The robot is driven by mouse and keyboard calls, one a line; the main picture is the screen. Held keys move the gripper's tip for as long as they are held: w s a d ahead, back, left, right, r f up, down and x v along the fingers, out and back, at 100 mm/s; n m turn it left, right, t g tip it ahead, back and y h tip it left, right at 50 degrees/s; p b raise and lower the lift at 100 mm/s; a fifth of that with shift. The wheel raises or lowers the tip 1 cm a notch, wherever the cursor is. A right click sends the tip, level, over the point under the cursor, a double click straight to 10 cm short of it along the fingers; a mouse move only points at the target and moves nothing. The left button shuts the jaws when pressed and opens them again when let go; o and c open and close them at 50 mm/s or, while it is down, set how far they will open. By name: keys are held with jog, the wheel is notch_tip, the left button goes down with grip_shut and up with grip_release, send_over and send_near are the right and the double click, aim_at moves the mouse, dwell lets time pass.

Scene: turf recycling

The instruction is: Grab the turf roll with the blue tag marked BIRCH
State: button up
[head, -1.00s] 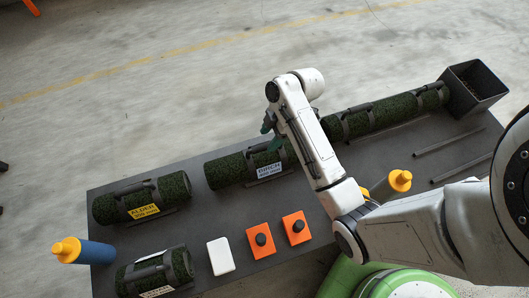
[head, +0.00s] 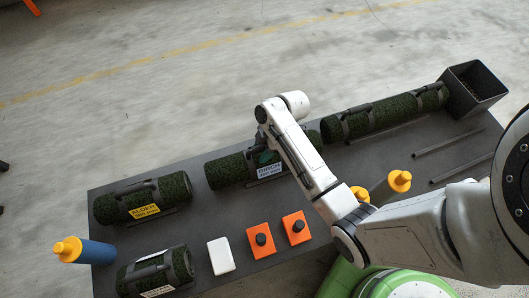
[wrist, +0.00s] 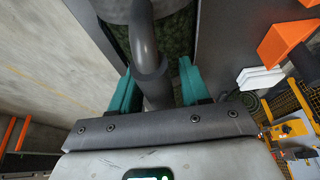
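The turf roll marked BIRCH (head: 228,171) lies on the dark table in the middle of the head view, partly hidden by my arm. Its pale blue tag (head: 269,171) faces the front. My gripper (head: 263,156) is at this roll's top, mostly hidden behind my arm link. In the wrist view, the teal fingers of my gripper (wrist: 156,88) stand apart on either side of a dark grey handle (wrist: 147,55). Narrow gaps show between handle and fingers. Green turf (wrist: 178,38) shows beyond.
The ALDER roll (head: 112,208) with a yellow tag lies left. Another tagged roll (head: 180,264) lies front left, near a blue yellow-capped bottle (head: 90,252). More turf (head: 385,113) and a black bin (head: 478,90) are right. A white block (head: 220,257) and orange blocks (head: 261,240) sit in front.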

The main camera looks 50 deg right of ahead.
grip_shut()
jog(key=shift+s+a+f, duration=0.1)
jog(key=shift+s+f, duration=0.05)
dwell(0.9)
